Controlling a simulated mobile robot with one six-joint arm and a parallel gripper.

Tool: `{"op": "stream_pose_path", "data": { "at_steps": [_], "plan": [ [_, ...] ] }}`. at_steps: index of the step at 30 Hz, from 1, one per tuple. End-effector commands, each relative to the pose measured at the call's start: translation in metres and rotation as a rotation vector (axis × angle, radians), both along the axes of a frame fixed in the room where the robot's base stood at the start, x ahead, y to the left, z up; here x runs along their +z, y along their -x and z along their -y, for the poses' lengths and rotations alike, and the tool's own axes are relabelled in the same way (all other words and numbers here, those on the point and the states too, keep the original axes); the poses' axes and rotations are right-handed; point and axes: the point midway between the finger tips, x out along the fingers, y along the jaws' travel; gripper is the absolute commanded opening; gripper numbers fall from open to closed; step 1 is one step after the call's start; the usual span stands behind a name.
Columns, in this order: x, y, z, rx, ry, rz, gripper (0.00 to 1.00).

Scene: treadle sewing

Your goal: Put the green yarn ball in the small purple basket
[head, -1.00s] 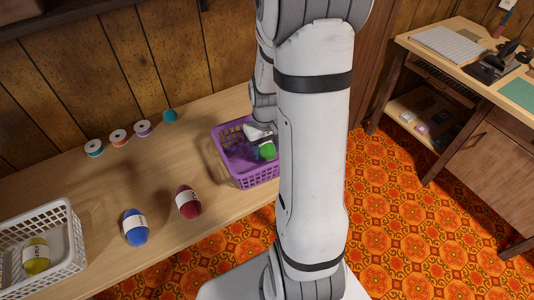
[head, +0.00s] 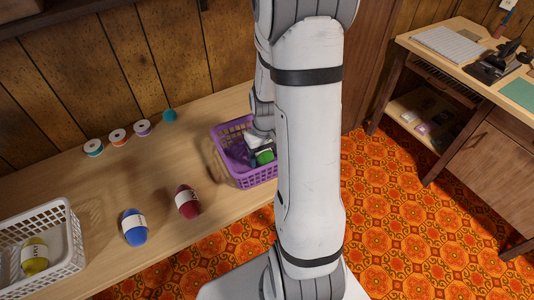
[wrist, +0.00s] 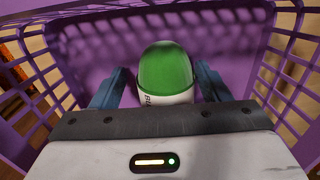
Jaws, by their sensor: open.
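The green yarn ball (wrist: 166,70), with a white label band, is inside the small purple basket (wrist: 262,20) in the wrist view. My gripper (wrist: 160,88) reaches into the basket with its two blue-grey fingers open on either side of the ball. A gap shows at the right finger; whether the left one touches is unclear. In the head view the green ball (head: 265,156) shows at the right part of the purple basket (head: 244,183), partly covered by my gripper (head: 258,146). My arm hides the basket's right side.
A white basket (head: 74,262) with a yellow yarn ball (head: 35,256) stands at the left. A blue yarn ball (head: 134,227) and a red yarn ball (head: 188,202) lie on the table (head: 150,175). Several spools, including one (head: 93,147), line the back.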

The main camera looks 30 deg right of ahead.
Motion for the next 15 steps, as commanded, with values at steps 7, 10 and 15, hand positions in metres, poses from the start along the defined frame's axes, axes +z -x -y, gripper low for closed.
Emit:
{"op": "stream_pose_path", "data": {
  "at_steps": [7, 10, 15],
  "plan": [
    [0.016, -0.001, 0.001, -0.001, 0.001, 0.004, 0.70],
    [0.036, -0.001, 0.001, -0.001, 0.001, 0.005, 0.70],
    [0.075, -0.001, 0.001, -0.001, 0.002, 0.007, 0.70]
  ]
}}
